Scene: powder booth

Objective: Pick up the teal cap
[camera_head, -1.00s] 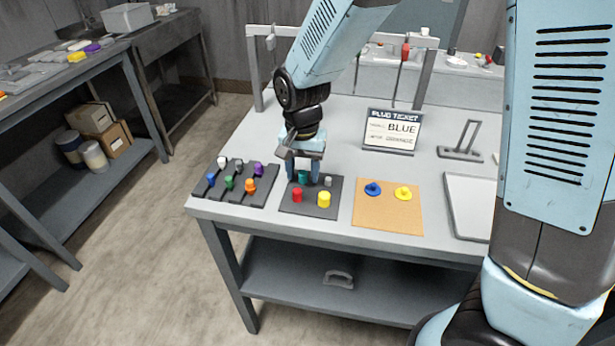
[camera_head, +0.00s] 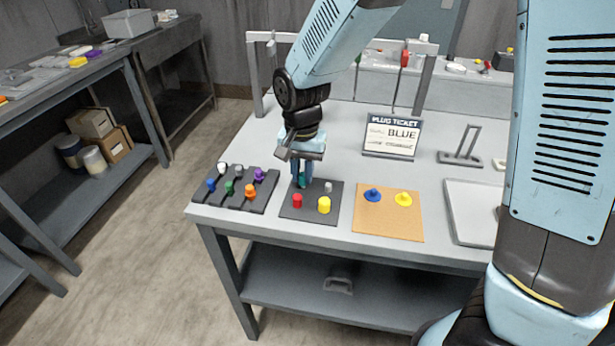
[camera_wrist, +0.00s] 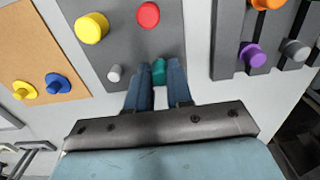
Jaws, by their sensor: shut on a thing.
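The teal cap (camera_wrist: 159,72) is between the blue fingers of my gripper (camera_wrist: 159,78) in the wrist view. In the head view my gripper (camera_head: 302,180) points down over the back left part of a dark pad (camera_head: 311,211), shut on the teal cap (camera_head: 304,181), which is partly hidden by the fingers. I cannot tell whether the cap is clear of the pad.
The pad also holds a red cap (camera_head: 297,201), a yellow cap (camera_head: 323,205) and a small grey cap (camera_head: 328,187). A rack of coloured plugs (camera_head: 232,197) stands left.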

